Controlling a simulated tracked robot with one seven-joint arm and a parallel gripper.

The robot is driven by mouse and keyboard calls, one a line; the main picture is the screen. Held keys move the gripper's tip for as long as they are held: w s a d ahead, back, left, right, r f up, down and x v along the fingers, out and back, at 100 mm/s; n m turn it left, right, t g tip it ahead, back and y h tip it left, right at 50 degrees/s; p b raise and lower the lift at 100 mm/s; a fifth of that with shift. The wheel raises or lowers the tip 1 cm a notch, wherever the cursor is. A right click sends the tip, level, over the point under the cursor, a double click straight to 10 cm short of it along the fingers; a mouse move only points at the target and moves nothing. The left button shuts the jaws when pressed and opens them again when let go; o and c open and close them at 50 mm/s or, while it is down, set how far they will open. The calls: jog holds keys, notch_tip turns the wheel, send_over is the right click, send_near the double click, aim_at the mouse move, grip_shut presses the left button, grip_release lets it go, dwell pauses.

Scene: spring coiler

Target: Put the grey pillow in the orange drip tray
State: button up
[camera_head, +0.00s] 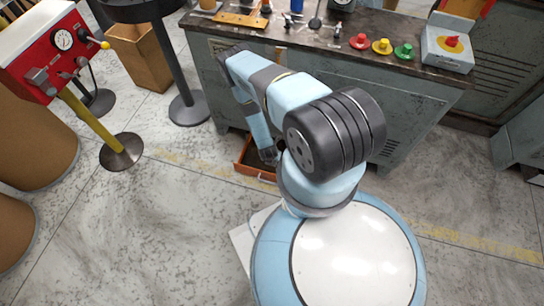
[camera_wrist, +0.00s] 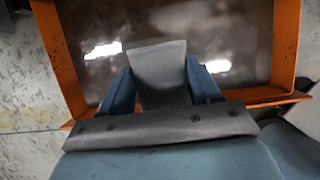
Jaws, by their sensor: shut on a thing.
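The orange drip tray (camera_head: 253,172) is on the floor against the front of the grey workbench, partly covered by my arm in the head view. In the wrist view its orange wall (camera_wrist: 286,45) surrounds a dark, shiny brown bottom. My gripper (camera_wrist: 160,82) is shut on the grey pillow (camera_wrist: 158,62), which shows as a flat grey piece between the two blue fingers. The pillow's far end lies over the tray's inside in the picture; I cannot tell whether it touches the bottom. In the head view, my gripper (camera_head: 268,154) is at the tray and the pillow cannot be made out.
The workbench (camera_head: 215,75) stands behind the tray, with red, yellow and green buttons (camera_head: 381,46) and tools on top. A red control panel (camera_head: 52,50) on a yellow post and a dark round stand (camera_head: 188,108) are at the left. The floor left of my base is clear.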

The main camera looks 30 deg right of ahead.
jog(key=w+f, duration=0.1)
jog(key=f, duration=0.1)
jog(key=w+d+f, duration=0.1)
jog(key=w, duration=0.1)
jog(key=w+d+f, duration=0.1)
jog(key=f, duration=0.1)
jog(key=shift+w+f, duration=0.5)
jog(key=shift+f, duration=0.7)
jog(key=shift+w+f, duration=0.1)
jog(key=shift+f, duration=0.75)
jog(key=o, duration=1.1)
jog(key=shift+r, duration=0.15)
jog(key=v, duration=1.1)
jog(key=shift+s+a+r, duration=0.15)
jog(key=shift+s+r, duration=0.05)
jog(key=shift+r, duration=0.05)
